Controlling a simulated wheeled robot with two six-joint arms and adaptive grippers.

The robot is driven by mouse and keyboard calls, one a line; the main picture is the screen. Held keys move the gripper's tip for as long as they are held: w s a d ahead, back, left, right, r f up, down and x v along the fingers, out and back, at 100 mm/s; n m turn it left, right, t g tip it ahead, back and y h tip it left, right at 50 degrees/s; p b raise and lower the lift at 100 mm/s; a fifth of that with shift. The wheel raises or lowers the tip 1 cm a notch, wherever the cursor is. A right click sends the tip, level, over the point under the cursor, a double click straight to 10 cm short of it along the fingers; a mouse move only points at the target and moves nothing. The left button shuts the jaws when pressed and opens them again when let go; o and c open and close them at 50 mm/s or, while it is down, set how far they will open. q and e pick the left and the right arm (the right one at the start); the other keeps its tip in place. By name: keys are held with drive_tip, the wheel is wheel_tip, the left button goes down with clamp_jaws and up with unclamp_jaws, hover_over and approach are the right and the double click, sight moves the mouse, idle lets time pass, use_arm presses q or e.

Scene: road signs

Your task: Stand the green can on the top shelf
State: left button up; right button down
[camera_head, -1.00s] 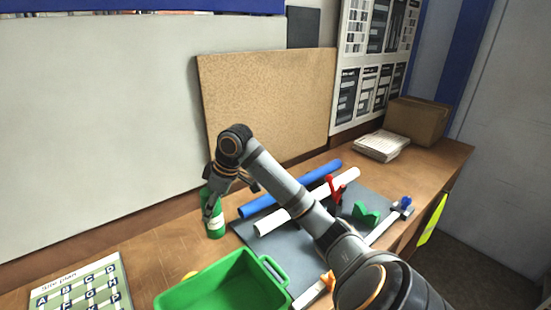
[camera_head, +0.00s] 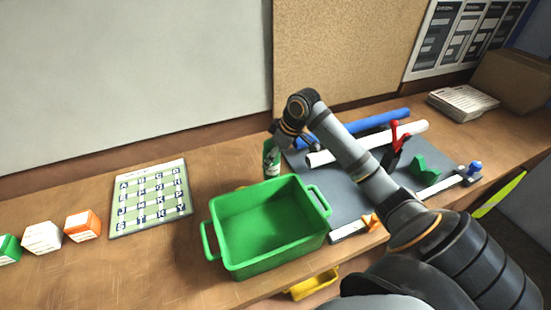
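The green can (camera_head: 271,160) is upright at the back of the wooden table, behind the green bin and by the left corner of the grey mat. A pale label shows on it. My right gripper (camera_head: 274,138), on the arm coming in from the right, is at the can's upper part, pointing down. The fingers overlap the can and are small and dark, so I cannot tell whether they are closed on it. My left gripper is not in view. No top shelf is in view.
A green bin (camera_head: 265,262) stands in front of the can. A lettered site plan (camera_head: 150,198) and several blocks (camera_head: 82,226) lie left. A cork board (camera_head: 345,55) stands behind.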

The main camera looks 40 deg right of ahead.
sight(273, 164)
wheel_tip(273, 164, down, 3)
drive_tip(key=shift+a+f+p, duration=0.1)
drive_tip(key=shift+f+p, duration=0.05)
drive_tip(key=shift+p, duration=0.4)
drive_tip(key=shift+f, duration=0.25)
drive_tip(key=c, duration=0.6)
unclamp_jaws()
